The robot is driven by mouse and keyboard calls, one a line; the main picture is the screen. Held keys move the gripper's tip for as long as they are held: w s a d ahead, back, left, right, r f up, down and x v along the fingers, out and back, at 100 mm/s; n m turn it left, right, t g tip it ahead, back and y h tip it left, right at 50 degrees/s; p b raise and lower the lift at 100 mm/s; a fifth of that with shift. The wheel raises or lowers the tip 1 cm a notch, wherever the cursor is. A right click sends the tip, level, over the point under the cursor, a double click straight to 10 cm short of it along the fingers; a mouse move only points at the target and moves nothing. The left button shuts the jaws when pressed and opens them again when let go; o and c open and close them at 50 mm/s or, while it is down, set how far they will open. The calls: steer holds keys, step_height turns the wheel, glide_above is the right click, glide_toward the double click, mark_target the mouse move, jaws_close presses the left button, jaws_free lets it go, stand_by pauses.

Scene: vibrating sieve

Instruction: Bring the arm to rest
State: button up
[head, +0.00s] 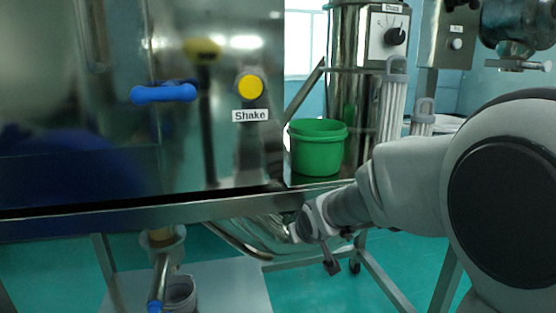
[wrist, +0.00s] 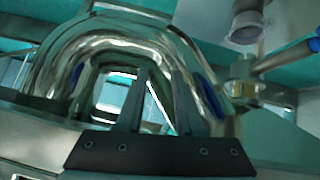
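My arm (head: 410,175) comes in from the right in the head view and reaches toward the middle, ending low beside the edge of the steel machine. My gripper (wrist: 161,75) shows in the wrist view with two dark fingers standing apart, a gap between them. I see nothing held between the fingers. Behind them is a shiny curved metal body (wrist: 120,45) with an arched opening; I cannot tell how far it is from the fingertips. In the head view the fingers are hard to make out.
A steel panel (head: 190,50) carries a yellow button (head: 250,87) labelled Shake and a blue handle (head: 163,93). A green bucket (head: 317,147) stands on a ledge behind my arm. A bucket (head: 180,292) sits under a pipe at lower left. Green floor shows below the frame.

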steer(key=s+d+r+m+g, duration=0.1)
steer(key=s+d+r, duration=0.15)
steer(key=s, duration=0.75)
steer(key=s+d+r+m+g+h, duration=0.1)
steer(key=s+d+m, duration=0.15)
steer(key=s, duration=0.75)
steer(key=s+d+r+m+g, duration=0.15)
steer(key=s+d, duration=0.25)
steer(key=s, duration=0.6)
step_height(320, 180, up, 28)
steer(key=p, duration=2.8)
steer(key=shift+w+a+r+n+p, duration=0.2)
steer(key=shift+r+n+p, duration=0.1)
steer(key=shift+n, duration=0.1)
